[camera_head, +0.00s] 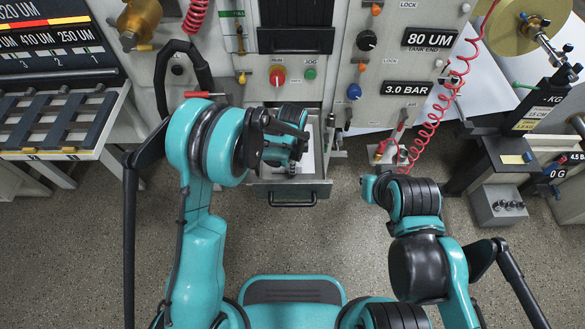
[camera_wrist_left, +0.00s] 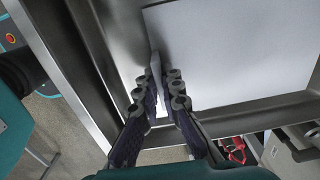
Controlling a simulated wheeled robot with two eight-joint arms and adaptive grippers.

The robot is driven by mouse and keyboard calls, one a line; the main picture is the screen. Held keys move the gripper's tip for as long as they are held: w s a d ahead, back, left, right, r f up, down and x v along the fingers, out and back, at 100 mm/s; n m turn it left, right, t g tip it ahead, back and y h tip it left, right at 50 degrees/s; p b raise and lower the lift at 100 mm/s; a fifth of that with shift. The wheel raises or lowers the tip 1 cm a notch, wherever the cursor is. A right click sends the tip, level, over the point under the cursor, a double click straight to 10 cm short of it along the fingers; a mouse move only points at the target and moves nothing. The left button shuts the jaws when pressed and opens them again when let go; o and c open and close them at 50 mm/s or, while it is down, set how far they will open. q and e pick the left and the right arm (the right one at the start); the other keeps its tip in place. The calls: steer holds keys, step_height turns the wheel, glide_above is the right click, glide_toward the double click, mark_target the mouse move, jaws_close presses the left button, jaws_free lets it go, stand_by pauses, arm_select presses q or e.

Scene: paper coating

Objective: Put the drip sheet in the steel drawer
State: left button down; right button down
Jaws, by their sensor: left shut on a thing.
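The steel drawer (camera_head: 290,192) stands pulled out below the machine's front panel. The drip sheet (camera_wrist_left: 235,50) is a flat, pale sheet inside the drawer walls (camera_wrist_left: 262,112); part of it shows in the head view (camera_head: 307,161). My left gripper (camera_wrist_left: 157,88) is over the drawer, with its fingers closed on a thin pale upright strip at the sheet's near left edge. In the head view my left gripper (camera_head: 291,160) hides much of the drawer's inside. Whether the sheet rests fully on the drawer floor cannot be told. My right arm shows to the right, but its fingers do not.
Red and green buttons (camera_head: 277,76) sit on the panel above the drawer. A coiled red hose (camera_head: 432,123) hangs to the right. A slatted rack (camera_head: 62,122) stands at left, and a grey box (camera_head: 497,206) at right. The floor before the drawer is open.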

arm_select(q)
steer(key=shift+r, duration=0.15)
steer(key=shift+f, duration=0.2)
steer(key=c, duration=1.7)
jaws_free()
